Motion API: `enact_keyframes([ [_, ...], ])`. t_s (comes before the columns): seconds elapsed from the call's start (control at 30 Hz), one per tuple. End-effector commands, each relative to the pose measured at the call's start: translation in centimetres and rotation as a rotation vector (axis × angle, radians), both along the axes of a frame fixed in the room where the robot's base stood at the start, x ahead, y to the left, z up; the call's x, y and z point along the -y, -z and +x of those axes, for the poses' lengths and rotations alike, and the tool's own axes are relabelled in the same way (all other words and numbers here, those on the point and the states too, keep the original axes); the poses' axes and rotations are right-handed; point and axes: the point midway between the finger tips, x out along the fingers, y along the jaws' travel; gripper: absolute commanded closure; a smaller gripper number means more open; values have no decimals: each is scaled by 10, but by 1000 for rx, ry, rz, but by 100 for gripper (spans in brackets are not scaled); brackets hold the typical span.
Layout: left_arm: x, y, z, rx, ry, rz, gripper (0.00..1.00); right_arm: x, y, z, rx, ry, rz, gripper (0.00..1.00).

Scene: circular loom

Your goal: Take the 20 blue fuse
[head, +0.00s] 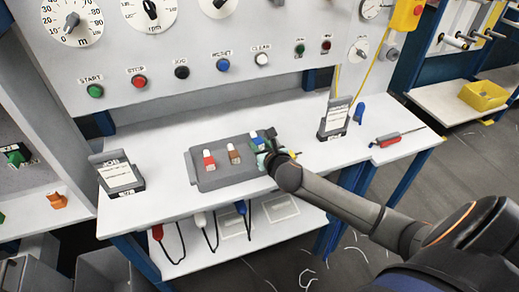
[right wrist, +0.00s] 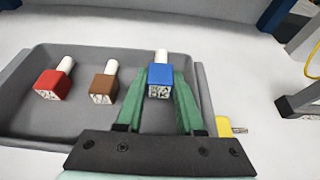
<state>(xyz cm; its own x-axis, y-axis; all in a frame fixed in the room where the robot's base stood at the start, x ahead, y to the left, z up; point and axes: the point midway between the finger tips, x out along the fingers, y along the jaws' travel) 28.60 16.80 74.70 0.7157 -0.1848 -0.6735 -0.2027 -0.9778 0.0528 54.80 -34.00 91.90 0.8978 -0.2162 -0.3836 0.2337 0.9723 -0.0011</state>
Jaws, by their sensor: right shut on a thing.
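The blue fuse (right wrist: 160,80) has a blue block body with a white pin on top and dark marks on its front face. It stands at the right side of the grey tray (right wrist: 30,120). My right gripper (right wrist: 159,88) is shut on the blue fuse, with one green finger on each side of it. In the head view the blue fuse (head: 257,140) shows at the tray's right part, partly hidden by my right gripper (head: 268,146). My left gripper is not in view.
A red fuse (right wrist: 52,80) and a brown fuse (right wrist: 104,84) stand left in the same tray. A yellow-ended item (right wrist: 226,127) lies just right of the tray. Card holders (head: 120,175) (head: 335,118) flank the tray. A screwdriver (head: 392,138) lies at the right.

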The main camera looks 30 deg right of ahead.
Motion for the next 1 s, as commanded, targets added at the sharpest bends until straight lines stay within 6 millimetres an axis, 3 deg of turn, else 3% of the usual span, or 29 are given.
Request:
enact_keyframes([
  [0.3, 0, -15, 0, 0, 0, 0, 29, -31, -67, -42, 4, -5, 0, 100],
  [0.6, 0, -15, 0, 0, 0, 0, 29, -68, -90, -94, 2, -3, 3, 100],
  [0.8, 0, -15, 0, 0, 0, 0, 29, -80, -99, -110, 1, -1, 1, 100],
  [1.0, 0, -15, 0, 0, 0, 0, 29, -82, -101, -114, 1, 0, 1, 100],
])
